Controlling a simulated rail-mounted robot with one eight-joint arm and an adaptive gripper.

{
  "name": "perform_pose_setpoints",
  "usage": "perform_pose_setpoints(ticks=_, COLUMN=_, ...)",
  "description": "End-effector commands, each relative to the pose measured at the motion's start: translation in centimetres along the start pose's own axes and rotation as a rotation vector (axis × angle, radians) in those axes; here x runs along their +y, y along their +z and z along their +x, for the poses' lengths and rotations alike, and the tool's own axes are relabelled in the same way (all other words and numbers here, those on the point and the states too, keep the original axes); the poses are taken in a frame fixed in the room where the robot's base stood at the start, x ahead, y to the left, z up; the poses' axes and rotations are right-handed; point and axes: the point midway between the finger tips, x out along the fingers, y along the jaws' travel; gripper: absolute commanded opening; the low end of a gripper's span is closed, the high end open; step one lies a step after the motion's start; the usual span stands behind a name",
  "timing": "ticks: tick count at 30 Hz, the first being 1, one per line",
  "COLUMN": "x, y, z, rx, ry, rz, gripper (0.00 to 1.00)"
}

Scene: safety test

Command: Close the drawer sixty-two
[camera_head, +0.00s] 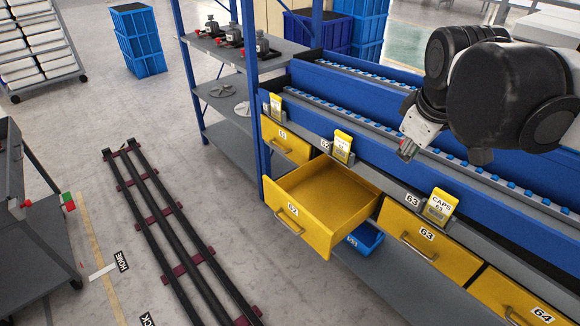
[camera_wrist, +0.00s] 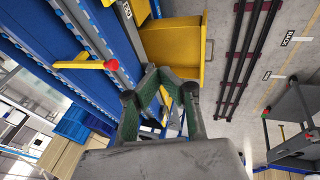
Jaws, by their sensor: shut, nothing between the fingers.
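Drawer sixty-two (camera_head: 325,190) is a yellow drawer pulled well out of the shelf unit. It is empty inside, and its front (camera_head: 292,222) carries the label 62 and a metal bar handle (camera_head: 290,221). My gripper (camera_head: 407,152) is above and to the right of it in the head view, in front of the blue rail and apart from the drawer. In the wrist view my gripper (camera_wrist: 163,78) is shut with nothing between its green-padded fingers. A yellow drawer (camera_wrist: 172,48) lies beyond the fingertips there; its number cannot be read.
Yellow drawers 63 (camera_head: 420,240), 64 (camera_head: 515,303) and another (camera_head: 288,140) beside sixty-two look shut. Yellow cards (camera_head: 342,146) stand on the ledge above. A blue bin (camera_head: 365,238) sits below. Black floor rails (camera_head: 180,235) run in front; the floor between is clear.

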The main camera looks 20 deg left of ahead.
Motion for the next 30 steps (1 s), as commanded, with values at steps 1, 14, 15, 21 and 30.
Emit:
perform_pose_setpoints(ticks=1, x=-0.3, y=-1.8, z=1.6, rx=-0.008, ry=-0.012, rz=-0.076, gripper=0.0)
perform_pose_setpoints(ticks=14, x=-5.1, y=-15.7, z=12.7, rx=-0.072, ry=-0.112, rz=-0.738, gripper=0.0)
perform_pose_setpoints(ticks=15, x=-5.9, y=-17.0, z=13.8, rx=-0.077, ry=-0.123, rz=-0.799, gripper=0.0)
perform_pose_setpoints(ticks=21, x=-10.9, y=-22.8, z=20.0, rx=-0.098, ry=-0.172, rz=-1.105, gripper=0.0)
perform_pose_setpoints(ticks=30, x=-19.1, y=-28.9, z=28.0, rx=-0.121, ry=-0.24, rz=-1.487, gripper=0.0)
